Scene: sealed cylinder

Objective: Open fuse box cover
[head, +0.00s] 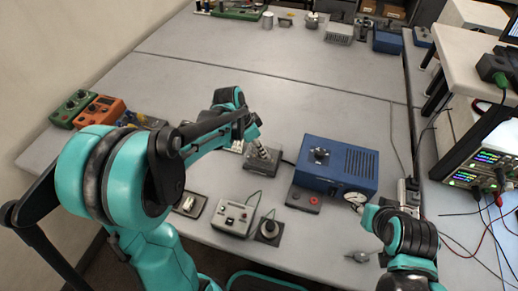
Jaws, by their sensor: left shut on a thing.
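My left gripper (262,150) reaches down from the bent left arm onto a small grey box (257,167) on a dark base, left of the blue unit. This box looks like the fuse box. The gripper is shut on a part of it, which looks like its cover; the fingertips are small, and the exact contact is hard to make out. The cover's opening angle cannot be told. My right arm shows at the lower right, beside the blue unit; its fingers cannot be made out clearly.
A blue unit (335,167) with a gauge stands right of the grey box. Orange (99,111) and green (70,108) boxes stand far left.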

